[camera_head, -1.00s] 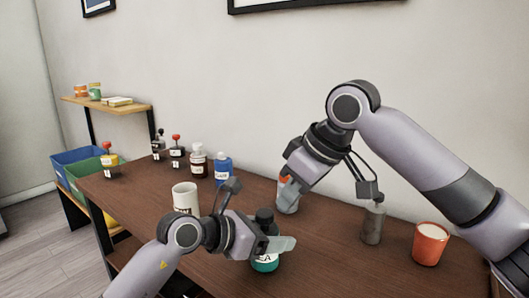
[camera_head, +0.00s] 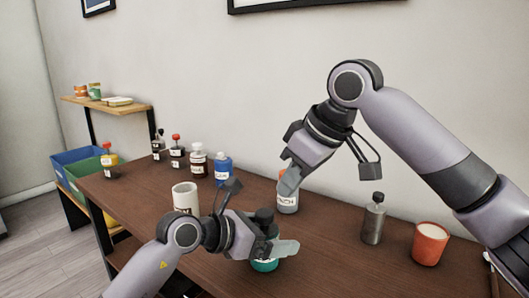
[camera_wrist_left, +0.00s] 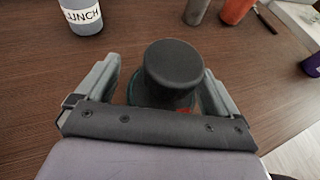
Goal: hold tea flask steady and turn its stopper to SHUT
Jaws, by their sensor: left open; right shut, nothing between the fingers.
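The tea flask (camera_head: 265,265) is a teal container on the table, with a black stopper (camera_head: 264,217). My left gripper (camera_head: 270,246) is open, with its fingers around the flask and hiding most of it. In the left wrist view, the round black stopper (camera_wrist_left: 174,64) stands between the two fingers, and gaps show on both sides. The stopper's marks cannot be read. My right gripper (camera_head: 289,183) is shut and empty, just in front of the grey LUNCH container, apart from the tea flask.
The LUNCH container (camera_head: 287,202) stands behind the flask. A white mug (camera_head: 185,198) is to the left. A grey bottle (camera_head: 373,222) and an orange cup (camera_head: 430,244) are to the right. Several bottles, including a blue one (camera_head: 222,168), line the back left.

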